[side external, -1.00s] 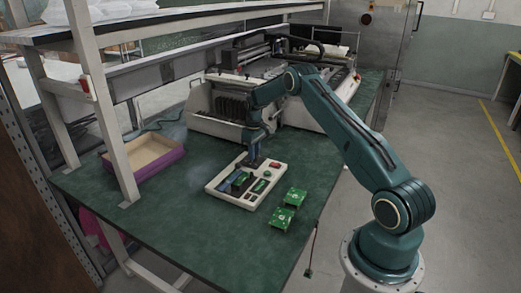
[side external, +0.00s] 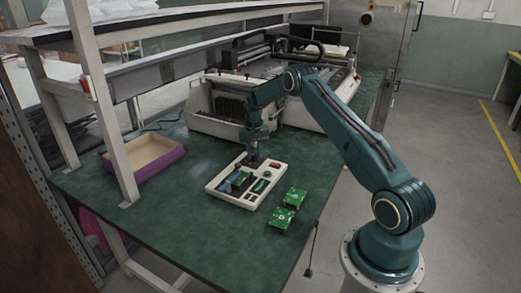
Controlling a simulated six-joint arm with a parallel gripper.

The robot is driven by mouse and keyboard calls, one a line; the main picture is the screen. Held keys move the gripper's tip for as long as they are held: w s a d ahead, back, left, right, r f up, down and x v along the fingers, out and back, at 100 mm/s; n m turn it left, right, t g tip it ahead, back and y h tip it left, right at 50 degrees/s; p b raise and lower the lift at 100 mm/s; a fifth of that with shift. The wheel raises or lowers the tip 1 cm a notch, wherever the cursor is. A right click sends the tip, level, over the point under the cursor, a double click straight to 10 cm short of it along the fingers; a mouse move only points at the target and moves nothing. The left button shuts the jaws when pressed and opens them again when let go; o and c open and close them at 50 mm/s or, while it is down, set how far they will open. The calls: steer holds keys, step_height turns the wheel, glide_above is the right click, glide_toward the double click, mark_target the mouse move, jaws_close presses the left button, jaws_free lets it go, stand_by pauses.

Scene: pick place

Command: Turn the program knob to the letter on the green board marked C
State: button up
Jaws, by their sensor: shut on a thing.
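A pale control panel (side external: 223,193) lies on the green bench top, with a green board, dark areas and a red part (side external: 275,165) on its face. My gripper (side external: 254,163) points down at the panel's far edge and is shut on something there. The program knob is at or under the fingertips, hidden by them, so its pointing cannot be read. Two green boards lie to the panel's right, an upper one (side external: 295,197) and a lower one (side external: 282,219). Their letters are too small to read.
A large bench machine (side external: 215,115) stands close behind my gripper. The front of the green bench (side external: 190,240) is clear. A thin red cable hangs at its right edge.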

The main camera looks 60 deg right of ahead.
mark_target(254, 154)
stand_by(0.3)
steer(key=o, duration=1)
steer(key=shift+r, duration=0.2)
step_height(254, 154, up, 14)
steer(key=shift+f, duration=0.25)
